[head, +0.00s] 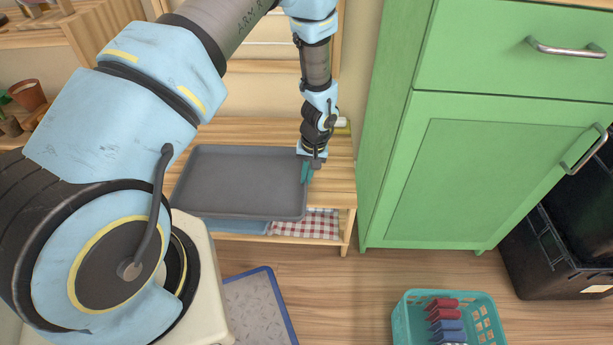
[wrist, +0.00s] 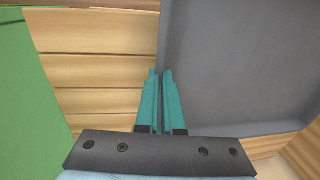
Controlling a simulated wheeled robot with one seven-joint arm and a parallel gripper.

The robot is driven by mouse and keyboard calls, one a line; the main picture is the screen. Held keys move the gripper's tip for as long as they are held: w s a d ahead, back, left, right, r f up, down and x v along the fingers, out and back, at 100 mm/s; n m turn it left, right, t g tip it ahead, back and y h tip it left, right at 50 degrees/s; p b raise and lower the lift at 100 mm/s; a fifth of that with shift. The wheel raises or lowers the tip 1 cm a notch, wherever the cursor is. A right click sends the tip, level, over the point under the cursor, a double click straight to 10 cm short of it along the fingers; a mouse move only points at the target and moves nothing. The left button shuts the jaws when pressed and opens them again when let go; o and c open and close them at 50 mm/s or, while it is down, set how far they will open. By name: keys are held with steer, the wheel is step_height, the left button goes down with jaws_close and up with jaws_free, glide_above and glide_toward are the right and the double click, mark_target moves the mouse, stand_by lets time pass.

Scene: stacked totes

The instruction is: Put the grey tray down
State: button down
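The grey tray (head: 240,180) is a wide, shallow, empty tray over the wooden bench (head: 334,185) against the wall. It looks about level. Its front edge reaches slightly past the bench's front edge, and I cannot tell whether it rests on the slats or hangs just above them. My gripper (head: 306,172) is at the tray's right side, pointing down. In the wrist view the teal fingers (wrist: 161,88) are close together on the rim of the tray (wrist: 225,60), one on each side. The grip point itself is partly hidden by the fingers.
Bare slats show right of the tray. A blue container (head: 236,226) and a red checked cloth (head: 318,224) are beneath, on the lower shelf. A green cabinet (head: 490,180) stands close on the right. A teal basket (head: 405,322) and a blue-edged mat (head: 255,310) are on the floor.

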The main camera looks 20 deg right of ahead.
steer(key=shift+f, duration=0.2)
steer(key=c, duration=1)
jaws_free()
steer(key=shift+c, duration=0.2)
step_height(320, 180, up, 12)
steer(key=d+p, duration=0.1)
steer(key=shift+s+d+r+p, duration=0.15)
steer(key=shift+s+d+p, duration=0.1)
steer(key=shift+s+p, duration=0.15)
steer(key=w+a+r+n+h, duration=0.1)
steer(key=w+a+r, duration=0.1)
steer(key=a+r, duration=0.6)
steer(key=w+a+r+n, duration=0.1)
steer(key=w+a+r, duration=0.1)
steer(key=a+r, duration=0.6)
steer(key=s+a+r+n, duration=0.1)
steer(key=s+a+r, duration=0.2)
steer(key=a, duration=0.5)
steer(key=s+a+r+t, duration=0.1)
steer(key=s+a+r, duration=0.2)
steer(key=a, duration=0.4)
steer(key=shift+s+a+n+h, duration=0.3)
steer(key=shift+s+a+n, duration=0.1)
steer(key=shift+s, duration=0.25)
